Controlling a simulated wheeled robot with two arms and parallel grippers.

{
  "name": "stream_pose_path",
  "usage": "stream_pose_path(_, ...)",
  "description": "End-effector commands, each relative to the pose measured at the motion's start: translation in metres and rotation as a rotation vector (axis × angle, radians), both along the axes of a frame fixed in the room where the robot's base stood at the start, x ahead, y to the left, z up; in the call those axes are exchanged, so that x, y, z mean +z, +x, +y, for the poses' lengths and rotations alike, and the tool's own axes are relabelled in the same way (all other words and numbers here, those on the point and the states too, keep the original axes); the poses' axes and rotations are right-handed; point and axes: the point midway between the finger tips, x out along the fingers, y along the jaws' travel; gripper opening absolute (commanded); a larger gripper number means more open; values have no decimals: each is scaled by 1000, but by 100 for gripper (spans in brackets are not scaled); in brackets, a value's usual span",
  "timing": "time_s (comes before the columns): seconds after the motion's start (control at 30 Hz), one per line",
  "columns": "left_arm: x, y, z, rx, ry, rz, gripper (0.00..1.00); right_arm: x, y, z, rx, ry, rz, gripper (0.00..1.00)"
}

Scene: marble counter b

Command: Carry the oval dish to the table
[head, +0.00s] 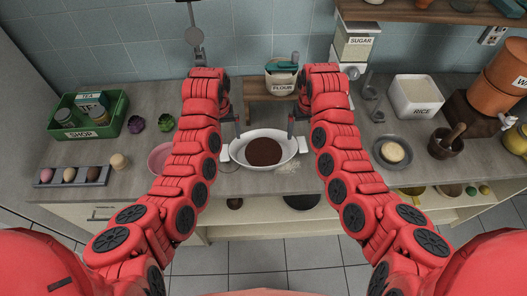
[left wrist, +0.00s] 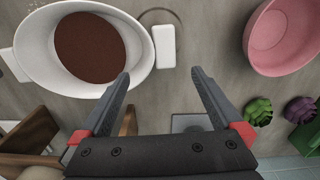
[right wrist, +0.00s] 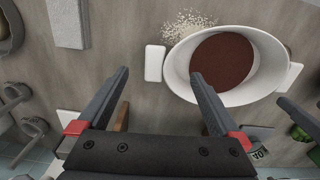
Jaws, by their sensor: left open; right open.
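The white oval dish (head: 291,148) stands on the grey counter with dark brown contents inside. It has a pale block-like handle at each end. My left gripper (head: 238,130) is open and empty at the dish's left end. In the left wrist view the handle (left wrist: 164,46) lies just beyond the gap between its fingertips (left wrist: 160,74). My right gripper (head: 291,129) is open and empty at the right end. In the right wrist view the other handle (right wrist: 154,62) lies between or just beyond its fingertips (right wrist: 160,73); contact cannot be told. No separate table shows.
A pink bowl (head: 160,157) is close left of the dish, partly behind my left arm. White grains (head: 288,168) lie by its right front. A flour container (head: 281,82) stands on a small wooden stand behind. A grey plate (head: 412,153) and mortar (head: 443,145) are right.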

Motion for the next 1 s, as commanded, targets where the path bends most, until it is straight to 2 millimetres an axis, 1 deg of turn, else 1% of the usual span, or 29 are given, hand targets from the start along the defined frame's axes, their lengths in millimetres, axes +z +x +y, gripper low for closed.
stream_pose_path(0.03,-11,-2,2,1,1,8,100,-11,-2,-1,0,-1,6,100)
stream_pose_path(0.2,-44,-1,1,-1,-1,6,100,-44,-2,0,3,-2,7,100)
stream_pose_path(0.3,-58,0,0,0,0,3,100,-58,-1,0,2,-2,4,100)
stream_pose_path(0.4,-69,-1,0,-2,-1,7,100,-68,0,0,3,-2,3,100)
stream_pose_path(0.6,-79,0,0,0,-2,1,100,-78,0,0,1,1,1,100)
stream_pose_path(0.87,-80,0,0,1,-2,1,100,-79,0,0,0,1,0,100)
stream_pose_path(0.9,-80,0,0,1,-2,2,98,-79,0,0,0,1,1,98)
stream_pose_path(0.97,-79,0,0,1,-2,1,87,-79,0,0,0,1,1,87)
stream_pose_path(1.0,-79,0,0,1,-2,1,80,-79,0,0,0,1,1,80)
